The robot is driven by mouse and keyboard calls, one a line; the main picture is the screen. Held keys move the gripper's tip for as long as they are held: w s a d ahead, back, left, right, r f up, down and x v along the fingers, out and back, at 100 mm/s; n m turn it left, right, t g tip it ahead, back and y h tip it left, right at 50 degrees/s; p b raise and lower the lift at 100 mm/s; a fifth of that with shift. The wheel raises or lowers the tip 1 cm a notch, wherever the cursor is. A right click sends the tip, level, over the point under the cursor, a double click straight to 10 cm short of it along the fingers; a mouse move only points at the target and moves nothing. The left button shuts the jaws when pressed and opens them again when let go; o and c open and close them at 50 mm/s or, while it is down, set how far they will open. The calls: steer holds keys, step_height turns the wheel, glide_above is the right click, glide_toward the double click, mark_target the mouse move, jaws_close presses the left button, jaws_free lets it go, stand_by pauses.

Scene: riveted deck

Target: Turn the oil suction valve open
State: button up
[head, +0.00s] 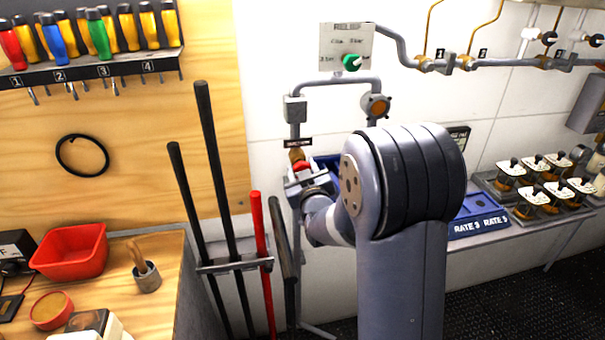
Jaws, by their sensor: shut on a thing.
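A small valve with a brass-coloured body (296,154) sits on the left vertical pipe on the white wall, under a small dark label too small to read. A red handle (301,166) shows just below the brass body. My gripper (300,172) is at this handle and shut on it. The gripper and my arm hide the lower part of the valve and the pipe below. I cannot tell the handle's exact angle.
A relief panel (346,47) with a green knob hangs above. A round orange-faced fitting (376,106) is on the right pipe. Long-handled tools stand in a rack (235,264) close to the left of my gripper. Blue bins (478,214) stand at right.

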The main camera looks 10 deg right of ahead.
steer(key=n+b, duration=0.2)
steer(key=b, duration=0.1)
steer(key=n+b, duration=0.1)
steer(key=b, duration=0.2)
steer(key=shift+f+n+b, duration=0.3)
steer(key=shift+f+n, duration=0.1)
steer(key=n+b, duration=0.4)
steer(key=b, duration=0.1)
steer(key=shift+a+b, duration=0.1)
steer(key=shift+b, duration=0.25)
steer(key=n+b, duration=0.4)
steer(key=n, duration=0.1)
steer(key=shift+r, duration=0.1)
steer(key=shift+r+n+b, duration=0.1)
steer(key=shift+n+b, duration=0.95)
steer(key=shift+n, duration=0.85)
steer(key=o, duration=1)
steer(key=s, duration=1)
steer(key=shift+s+b, duration=0.35)
steer(key=shift+s, duration=0.05)
